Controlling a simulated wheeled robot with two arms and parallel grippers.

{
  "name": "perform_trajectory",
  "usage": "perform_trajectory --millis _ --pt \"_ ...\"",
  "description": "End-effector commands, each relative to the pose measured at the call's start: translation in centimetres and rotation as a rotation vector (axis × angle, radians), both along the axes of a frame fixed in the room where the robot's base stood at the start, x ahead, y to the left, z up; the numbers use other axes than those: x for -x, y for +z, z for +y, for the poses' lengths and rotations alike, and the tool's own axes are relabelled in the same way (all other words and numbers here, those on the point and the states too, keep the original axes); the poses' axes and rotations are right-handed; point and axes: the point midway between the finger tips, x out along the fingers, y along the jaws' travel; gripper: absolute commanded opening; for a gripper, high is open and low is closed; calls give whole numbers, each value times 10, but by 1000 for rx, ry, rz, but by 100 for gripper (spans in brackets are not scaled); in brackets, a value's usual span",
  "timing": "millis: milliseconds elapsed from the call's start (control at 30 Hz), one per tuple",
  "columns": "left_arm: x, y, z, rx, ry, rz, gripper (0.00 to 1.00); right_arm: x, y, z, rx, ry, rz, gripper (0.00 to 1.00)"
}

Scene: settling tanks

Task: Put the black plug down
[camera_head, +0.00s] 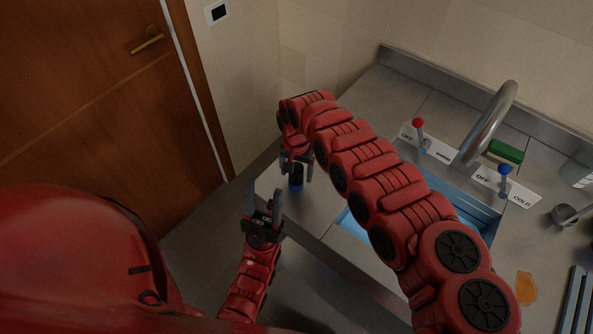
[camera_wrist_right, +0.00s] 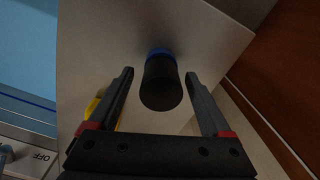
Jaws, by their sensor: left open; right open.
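The black plug (camera_head: 296,182), with a blue end, is on the steel counter (camera_head: 322,205) left of the sink, below my right gripper (camera_head: 296,168). In the right wrist view the black plug (camera_wrist_right: 161,88) shows between the two fingertips of my right gripper (camera_wrist_right: 160,85), with a gap on each side. Its blue end is toward the counter and seems to rest on it. My right gripper is open. My left gripper (camera_head: 264,205) is open and empty, in front of the counter's left edge.
The blue sink basin (camera_head: 352,226) is partly hidden by my right arm. Behind it are a faucet (camera_head: 487,125), a red lever (camera_head: 418,123), a blue lever (camera_head: 504,170) and a green sponge (camera_head: 505,152). An orange spill (camera_head: 526,288) lies at right. A yellow thing (camera_wrist_right: 94,106) is partly hidden.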

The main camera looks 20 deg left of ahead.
Motion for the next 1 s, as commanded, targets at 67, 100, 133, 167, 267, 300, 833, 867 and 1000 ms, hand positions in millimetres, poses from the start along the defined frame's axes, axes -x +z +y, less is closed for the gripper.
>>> perform_trajectory --millis 67,100,133,167,267,300,833,867,1000 --pt "0 -2 0 0 0 0 50 -1 2 0 -1 0 -1 83" --pt "0 -3 0 0 0 0 50 -1 5 1 -2 0 -1 83" --pt "0 -4 0 0 0 0 50 -1 7 1 -3 0 0 83" --pt "0 -5 0 0 0 0 50 -1 9 1 -3 0 -1 83" --pt "0 -10 0 0 0 0 50 -2 23 -1 1 -1 -4 83" --pt "0 -14 0 0 0 0 50 -2 28 -1 1 -2 -4 83" --pt "0 -49 0 0 0 0 50 -1 116 0 -2 -1 -2 83" --pt "0 -50 0 0 0 0 50 -1 118 1 -2 0 -1 83" --pt "0 -49 0 0 0 0 50 0 120 1 -2 0 0 83"
